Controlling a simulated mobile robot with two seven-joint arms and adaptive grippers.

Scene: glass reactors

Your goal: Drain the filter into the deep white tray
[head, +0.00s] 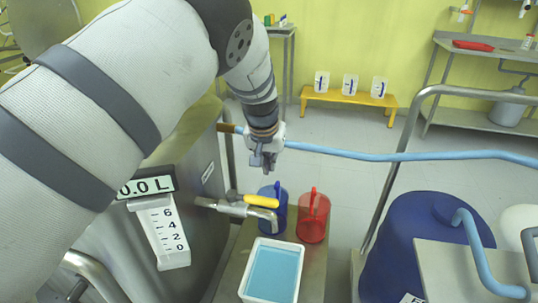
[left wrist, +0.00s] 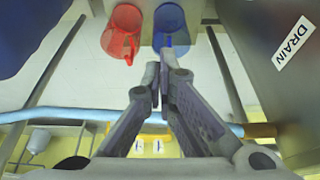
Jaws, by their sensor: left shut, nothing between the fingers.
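The steel filter vessel (head: 206,150) stands at left in the head view, with a "DRAIN" label (left wrist: 294,43) in the left wrist view. Its drain pipe (head: 228,208) carries a valve with a yellow handle (head: 261,201), lying roughly along the pipe. The pipe's end is over the deep white tray (head: 281,242), which holds blue liquid. A display (head: 147,187) reads 0.0 L, its left end hidden by my arm. My left gripper (head: 262,164) is shut and empty, above and beyond the yellow handle; its closed fingers (left wrist: 163,78) show in the left wrist view.
A blue jug (head: 270,199) and a red jug (head: 313,216) stand behind the tray on the steel stand (head: 228,270). A light blue hose (head: 400,156) crosses behind my gripper. A blue drum (head: 420,235) and a metal rail (head: 395,180) are at right.

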